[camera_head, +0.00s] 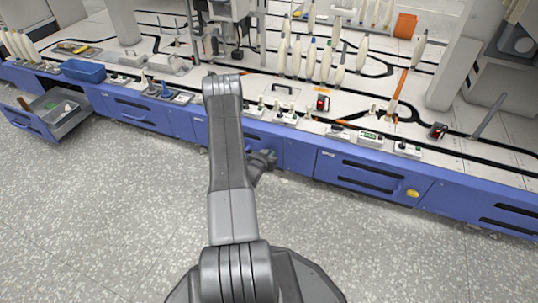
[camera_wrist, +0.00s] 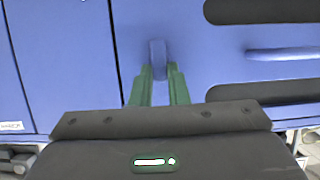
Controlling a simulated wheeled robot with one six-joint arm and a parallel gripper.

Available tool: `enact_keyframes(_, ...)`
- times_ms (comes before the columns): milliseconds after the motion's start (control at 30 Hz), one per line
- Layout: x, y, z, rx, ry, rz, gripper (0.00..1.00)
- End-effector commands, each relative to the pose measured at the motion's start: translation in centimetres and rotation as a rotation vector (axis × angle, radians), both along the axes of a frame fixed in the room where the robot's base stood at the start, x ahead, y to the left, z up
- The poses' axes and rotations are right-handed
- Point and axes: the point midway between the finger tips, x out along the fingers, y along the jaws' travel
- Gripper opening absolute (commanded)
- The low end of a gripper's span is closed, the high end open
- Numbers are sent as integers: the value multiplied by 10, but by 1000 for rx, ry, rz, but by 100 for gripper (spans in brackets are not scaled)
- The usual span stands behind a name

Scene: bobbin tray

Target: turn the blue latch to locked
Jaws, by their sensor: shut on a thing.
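The blue latch (camera_wrist: 157,52) is a small upright tab on a blue cabinet front in the wrist view. My gripper (camera_wrist: 160,72) has its two green fingers closed on the lower part of the latch, one on each side. The latch stands about upright in the wrist picture. In the head view my gripper (camera_head: 264,157) is low against the blue cabinet front, partly behind my arm. The latch cannot be made out there.
The long blue cabinet (camera_head: 300,155) has several drawers with dark slots. An open drawer (camera_head: 60,118) sticks out at the left. A yellow knob (camera_head: 411,193) is on the right-hand front. The bench top carries white bobbins (camera_head: 310,60) and a blue bin (camera_head: 83,71). The speckled floor in front is clear.

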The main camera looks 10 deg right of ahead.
Motion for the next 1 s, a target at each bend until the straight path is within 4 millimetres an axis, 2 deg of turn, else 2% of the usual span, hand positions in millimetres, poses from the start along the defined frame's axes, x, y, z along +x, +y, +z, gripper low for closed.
enact_keyframes(367, -2, -2, -1, 97, -63, 0, 0)
enact_keyframes(1000, -9, -12, -6, 577, -387, -1, 0)
